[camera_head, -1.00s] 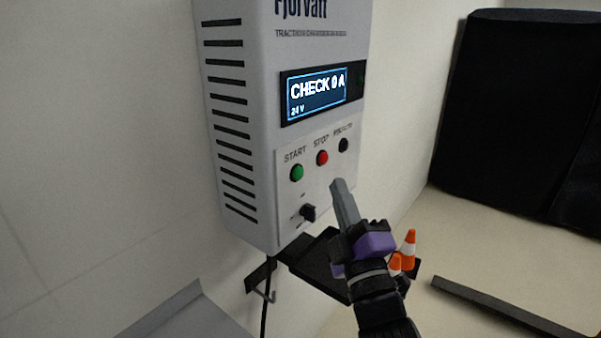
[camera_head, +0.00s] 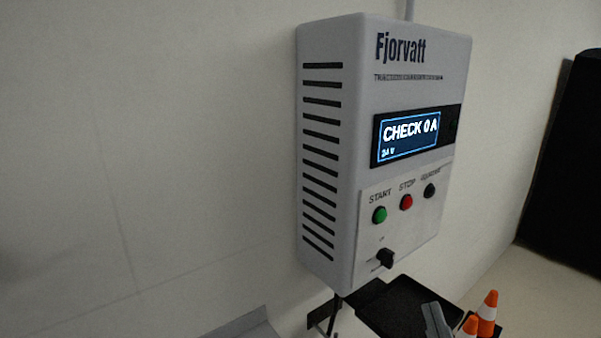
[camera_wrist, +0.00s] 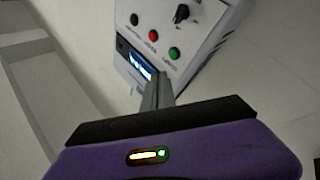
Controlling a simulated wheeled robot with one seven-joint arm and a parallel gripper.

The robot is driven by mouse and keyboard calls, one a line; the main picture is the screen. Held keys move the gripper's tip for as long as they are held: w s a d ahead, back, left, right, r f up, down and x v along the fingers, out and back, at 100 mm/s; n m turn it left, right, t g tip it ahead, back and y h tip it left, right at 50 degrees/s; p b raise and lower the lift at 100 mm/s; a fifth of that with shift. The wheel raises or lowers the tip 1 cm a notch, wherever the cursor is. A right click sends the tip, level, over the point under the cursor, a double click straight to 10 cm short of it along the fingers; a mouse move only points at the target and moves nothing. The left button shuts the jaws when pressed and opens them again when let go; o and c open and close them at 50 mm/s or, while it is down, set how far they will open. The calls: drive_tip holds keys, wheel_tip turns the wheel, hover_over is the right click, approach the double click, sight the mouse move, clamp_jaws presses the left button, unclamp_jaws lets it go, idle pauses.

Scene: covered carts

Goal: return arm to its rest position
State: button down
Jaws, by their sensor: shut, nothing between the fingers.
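My gripper (camera_head: 436,319) shows at the bottom edge of the head view, below the wall charger, with only its grey fingers in the picture. In the wrist view my gripper's fingers (camera_wrist: 157,92) are together and empty, pointing toward the charger. The grey Fjorvatt charger (camera_head: 334,45) hangs on the wall, its screen (camera_head: 408,137) reading "CHECK 0 A" and "24 V". It also shows in the wrist view (camera_wrist: 205,22). My gripper looks apart from it. Most of my arm is outside the head view.
A dark tray or shelf (camera_head: 405,305) sits under the charger. Orange and white cones (camera_head: 487,308) stand at the lower right. A black covered shape (camera_head: 570,180) is at the right edge. A cable (camera_head: 333,318) hangs below the charger. The wall at left is bare.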

drive_tip(key=s+f+m+g, duration=0.2)
drive_tip(key=s+f, duration=0.3)
drive_tip(key=s, duration=0.5)
drive_tip(key=s+f+m+g, duration=0.2)
drive_tip(key=s+f, duration=0.4)
drive_tip(key=s, duration=0.5)
drive_tip(key=s+f+m+g, duration=0.2)
drive_tip(key=s+f+g, duration=0.2)
drive_tip(key=s, duration=0.6)
wheel_tip(320, 180, down, 2)
drive_tip(key=shift+s+d+f+m, duration=0.2)
drive_tip(key=shift+d+f+m, duration=0.05)
drive_tip(key=shift+d+m, duration=0.2)
